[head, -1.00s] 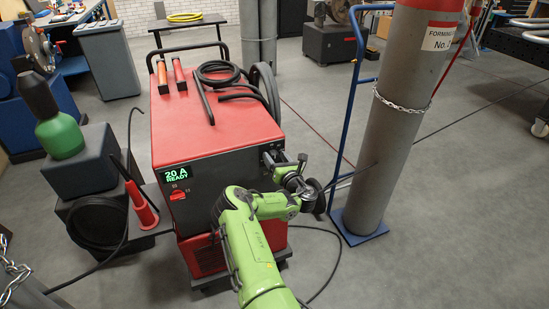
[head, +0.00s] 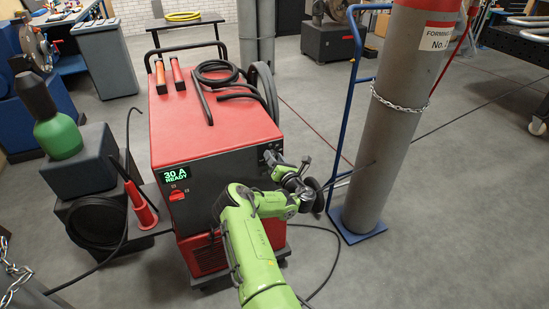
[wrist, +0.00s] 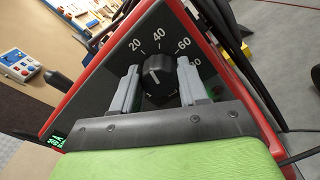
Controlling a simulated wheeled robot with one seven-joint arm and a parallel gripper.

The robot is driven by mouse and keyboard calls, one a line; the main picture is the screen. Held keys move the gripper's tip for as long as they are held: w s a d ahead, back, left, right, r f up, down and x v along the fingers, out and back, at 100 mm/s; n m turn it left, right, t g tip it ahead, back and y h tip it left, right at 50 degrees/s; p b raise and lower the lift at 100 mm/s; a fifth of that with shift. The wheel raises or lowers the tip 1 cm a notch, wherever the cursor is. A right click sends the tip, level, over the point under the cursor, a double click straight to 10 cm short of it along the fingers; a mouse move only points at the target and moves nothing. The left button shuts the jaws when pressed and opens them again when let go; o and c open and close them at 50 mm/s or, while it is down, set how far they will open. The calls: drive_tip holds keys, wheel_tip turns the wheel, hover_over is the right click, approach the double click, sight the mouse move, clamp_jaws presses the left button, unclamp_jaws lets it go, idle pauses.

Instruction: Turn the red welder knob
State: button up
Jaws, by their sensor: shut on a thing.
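The red welder (head: 215,115) stands in the middle of the head view, its green display (head: 176,173) reading 30 A READY. In the wrist view, a black round knob (wrist: 159,88) sits on its dark panel, inside a scale with 20, 40 and 60. The knob's white mark points between 20 and 40. My gripper (wrist: 157,82) is shut on this knob, one grey finger against each side. In the head view my gripper (head: 273,162) is at the panel's right end, and the knob cannot be made out there. A small red switch (head: 176,195) sits below the display.
A grey gas cylinder (head: 400,110) on a blue hand cart (head: 355,110) stands close to the right of my gripper. Black cables (head: 218,75) lie on the welder's top. A green bottle (head: 58,135) and a red cone-shaped holder (head: 146,215) are on the left.

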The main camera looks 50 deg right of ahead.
drive_tip(key=m+p, duration=0.1)
drive_tip(key=m, duration=0.7)
drive_tip(key=m+p, duration=0.1)
drive_tip(key=m, duration=0.3)
drive_tip(key=shift+f+m+h+p, duration=0.25)
drive_tip(key=shift+m+h+p, duration=0.05)
drive_tip(key=shift+m+p, duration=0.1)
idle(0.3)
drive_tip(key=o, duration=1.1)
drive_tip(key=shift+c, duration=0.2)
drive_tip(key=p+v, duration=1.5)
drive_tip(key=p, duration=0.3)
drive_tip(key=shift+s+a, duration=0.2)
drive_tip(key=shift+s, duration=0.15)
